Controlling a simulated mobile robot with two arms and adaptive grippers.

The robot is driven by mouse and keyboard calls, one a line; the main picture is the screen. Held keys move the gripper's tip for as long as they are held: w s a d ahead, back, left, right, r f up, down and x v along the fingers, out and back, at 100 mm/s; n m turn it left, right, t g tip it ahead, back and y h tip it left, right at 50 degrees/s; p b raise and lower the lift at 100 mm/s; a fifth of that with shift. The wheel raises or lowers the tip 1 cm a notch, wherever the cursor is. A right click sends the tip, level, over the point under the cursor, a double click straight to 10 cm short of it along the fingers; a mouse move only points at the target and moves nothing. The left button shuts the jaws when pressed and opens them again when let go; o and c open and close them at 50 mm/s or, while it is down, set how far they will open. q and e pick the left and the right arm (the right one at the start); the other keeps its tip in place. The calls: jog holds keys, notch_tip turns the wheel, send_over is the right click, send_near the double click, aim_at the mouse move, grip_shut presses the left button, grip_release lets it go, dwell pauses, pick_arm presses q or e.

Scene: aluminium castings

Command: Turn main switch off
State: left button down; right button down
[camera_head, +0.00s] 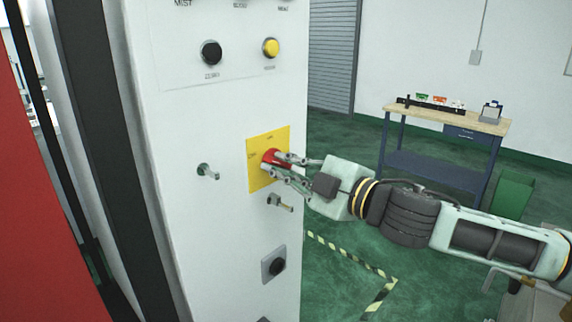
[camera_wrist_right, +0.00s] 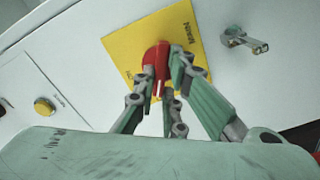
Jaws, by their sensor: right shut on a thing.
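The main switch is a red rotary knob (camera_head: 269,158) on a yellow plate (camera_head: 256,177), set on the white cabinet front (camera_head: 200,240). My right gripper (camera_head: 276,166) comes from the right and is shut on the red knob. In the right wrist view the red knob (camera_wrist_right: 157,62) sits between the fingers of the gripper (camera_wrist_right: 164,80), and the yellow plate (camera_wrist_right: 125,50) lies behind it. The fingers hide part of the knob and the plate's lettering. My left gripper is not in view.
A key-like latch (camera_head: 207,171) and another (camera_head: 280,202) stick out near the plate. A black knob (camera_head: 211,53) and a yellow button (camera_head: 271,47) are above. A black socket (camera_head: 277,265) is below. A workbench (camera_head: 450,118) stands at the back right, with open green floor before it.

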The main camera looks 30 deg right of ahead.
jog(key=c, duration=1.8)
grip_release()
jog(key=shift+s, duration=0.1)
jog(key=shift+s+r, duration=0.15)
jog(key=shift+s, duration=0.2)
jog(key=shift+s+d, duration=0.35)
jog(key=shift+s, duration=0.25)
jog(key=shift+f+v, duration=0.2)
jog(key=shift+v, duration=2.45)
